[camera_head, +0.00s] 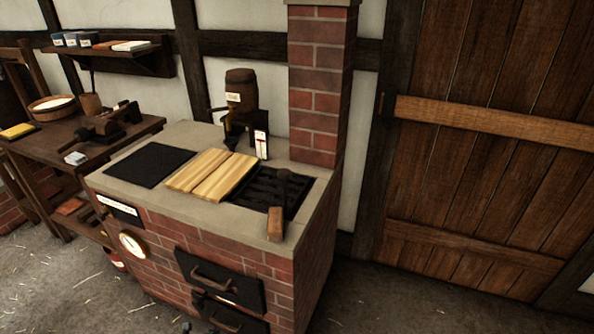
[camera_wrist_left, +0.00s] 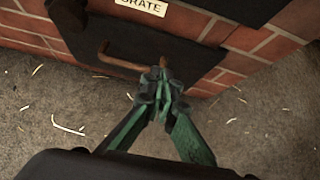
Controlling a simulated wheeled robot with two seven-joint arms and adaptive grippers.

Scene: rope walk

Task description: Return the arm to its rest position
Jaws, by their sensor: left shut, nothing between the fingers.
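My left gripper (camera_wrist_left: 162,92) shows in the left wrist view with its green fingers closed together and nothing between them. Its fingertips overlap the right end of a copper-coloured bar handle (camera_wrist_left: 128,60) on a dark iron door; I cannot tell whether they touch it. In the head view only a small dark tip, perhaps of this gripper (camera_head: 184,327), shows at the bottom edge, in front of the brick stove (camera_head: 165,240). The rest of the left arm is hidden there. My right gripper is in neither view.
The stove carries a slatted wooden board (camera_head: 211,174), a black plate (camera_head: 150,164) and a grate (camera_head: 270,190) with a wooden-handled tool (camera_head: 275,222). An upper iron door (camera_head: 220,280) is shut. A workbench (camera_head: 60,140) stands left. Straw-strewn floor (camera_head: 60,285) is open in front.

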